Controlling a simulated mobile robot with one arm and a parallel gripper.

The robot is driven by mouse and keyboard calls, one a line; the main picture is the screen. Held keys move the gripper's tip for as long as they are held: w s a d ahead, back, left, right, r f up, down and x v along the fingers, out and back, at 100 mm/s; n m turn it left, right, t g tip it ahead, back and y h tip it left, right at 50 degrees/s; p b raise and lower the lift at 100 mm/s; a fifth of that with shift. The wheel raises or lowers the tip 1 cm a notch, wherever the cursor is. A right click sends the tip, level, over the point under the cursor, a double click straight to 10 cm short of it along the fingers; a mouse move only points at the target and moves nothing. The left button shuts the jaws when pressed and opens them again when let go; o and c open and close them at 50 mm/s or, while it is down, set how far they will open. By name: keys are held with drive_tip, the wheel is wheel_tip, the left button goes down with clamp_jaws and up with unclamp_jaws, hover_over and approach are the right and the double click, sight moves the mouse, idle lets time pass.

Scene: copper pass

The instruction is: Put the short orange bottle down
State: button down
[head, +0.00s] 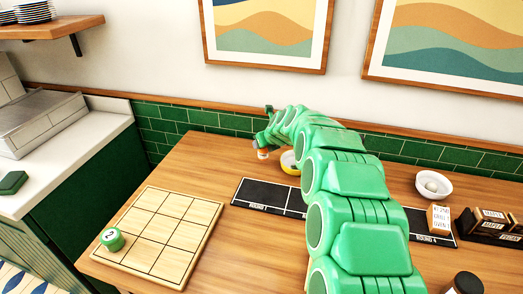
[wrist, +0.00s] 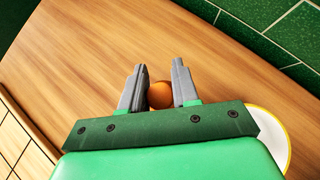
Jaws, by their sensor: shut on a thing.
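The short orange bottle (wrist: 160,95) shows in the wrist view as a round orange top between the two grey fingers of my gripper (wrist: 158,72). The fingers are shut on it, one on each side. In the head view my gripper (head: 263,146) is at the far side of the wooden table (head: 190,165), and a small part of the bottle (head: 263,154) shows below it. The bottle's lower part is hidden, and I cannot tell whether it touches the table.
A yellow-rimmed bowl (head: 289,163) stands just right of the bottle, partly behind my arm. A wooden grid board (head: 165,235) with a green piece (head: 111,240) marked 2 lies front left. A black strip (head: 262,198), a white bowl (head: 447,186) and boxes (head: 490,221) are further right.

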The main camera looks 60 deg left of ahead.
drive_tip(key=shift+w+a+f, duration=0.1)
drive_tip(key=shift+a+f, duration=0.2)
drive_tip(key=shift+a, duration=0.05)
drive_tip(key=shift+f, duration=1.55)
drive_tip(key=c, duration=0.8)
unclamp_jaws()
drive_tip(key=shift+f, duration=0.15)
drive_tip(key=shift+v, duration=1.65)
drive_tip(key=v, duration=0.9)
drive_tip(key=shift+a, duration=0.1)
